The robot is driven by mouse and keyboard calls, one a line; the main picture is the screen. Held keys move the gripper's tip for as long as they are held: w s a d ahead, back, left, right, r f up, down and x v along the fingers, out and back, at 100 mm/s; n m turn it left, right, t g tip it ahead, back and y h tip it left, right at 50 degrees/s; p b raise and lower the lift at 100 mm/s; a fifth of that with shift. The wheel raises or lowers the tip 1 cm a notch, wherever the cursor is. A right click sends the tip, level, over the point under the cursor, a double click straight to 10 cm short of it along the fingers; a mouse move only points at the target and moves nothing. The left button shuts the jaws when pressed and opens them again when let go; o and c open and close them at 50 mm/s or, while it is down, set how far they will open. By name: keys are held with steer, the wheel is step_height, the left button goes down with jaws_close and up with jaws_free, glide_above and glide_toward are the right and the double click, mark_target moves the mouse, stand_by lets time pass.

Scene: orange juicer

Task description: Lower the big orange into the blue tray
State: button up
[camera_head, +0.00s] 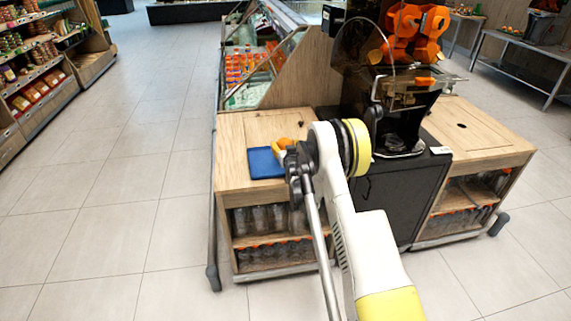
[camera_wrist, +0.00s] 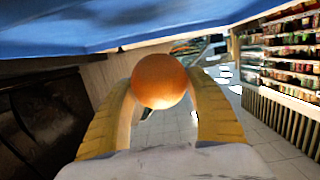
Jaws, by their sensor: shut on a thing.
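The blue tray (camera_head: 262,165) lies on the left wooden counter in the head view. In the wrist view its blue surface (camera_wrist: 90,28) spans the top of the picture. The big orange (camera_wrist: 160,78) sits between the two yellow fingers of my gripper (camera_wrist: 162,92), which is shut on it. In the head view my gripper (camera_head: 284,145) is at the tray's back right, small and partly hidden by my arm. I cannot tell whether the orange touches the tray.
A black juicer (camera_head: 400,110) with orange parts stands to the right of the counter (camera_head: 237,132). A slanted glass display case with bottles (camera_head: 240,65) is behind the counter. Bottles fill the shelf below. The floor to the left is clear.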

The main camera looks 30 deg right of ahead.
steer(key=shift+f, duration=2.2)
stand_by(0.7)
steer(key=o, duration=1.4)
